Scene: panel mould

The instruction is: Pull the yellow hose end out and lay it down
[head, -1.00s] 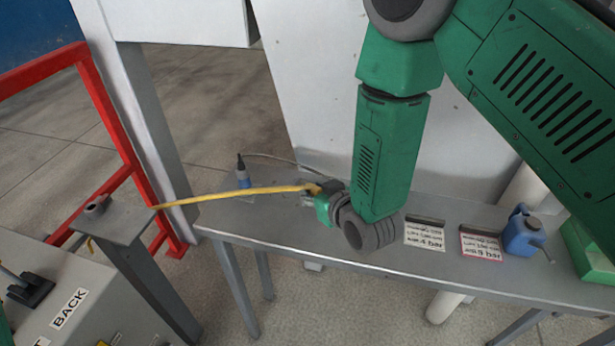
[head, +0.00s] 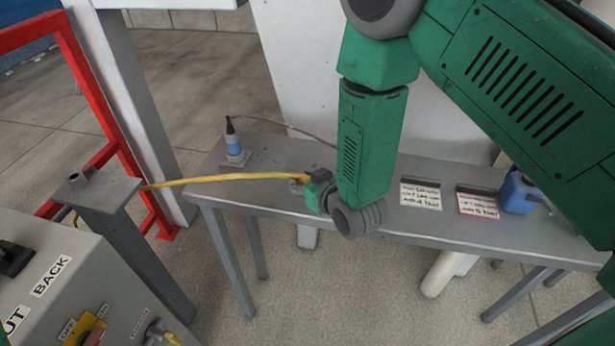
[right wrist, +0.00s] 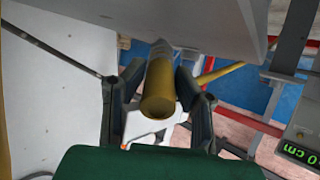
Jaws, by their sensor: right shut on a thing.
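The yellow hose (head: 225,178) runs from behind the grey post on the left across to my right gripper (head: 303,182) over the bench. In the right wrist view the thick yellow hose end (right wrist: 159,88) lies between the two dark fingers of my right gripper (right wrist: 160,112). The gripper is shut on it, and its round end faces the camera. In the head view my gripper and wrist partly hide this end. I cannot tell whether the hose touches the bench top. My left gripper is not in view.
The grey bench (head: 275,200) carries a blue-and-grey probe on a stand (head: 233,145), two label cards (head: 420,195) and a blue can (head: 517,193). A grey post (head: 110,195), a control box (head: 75,290) and a red frame (head: 95,100) stand on the left.

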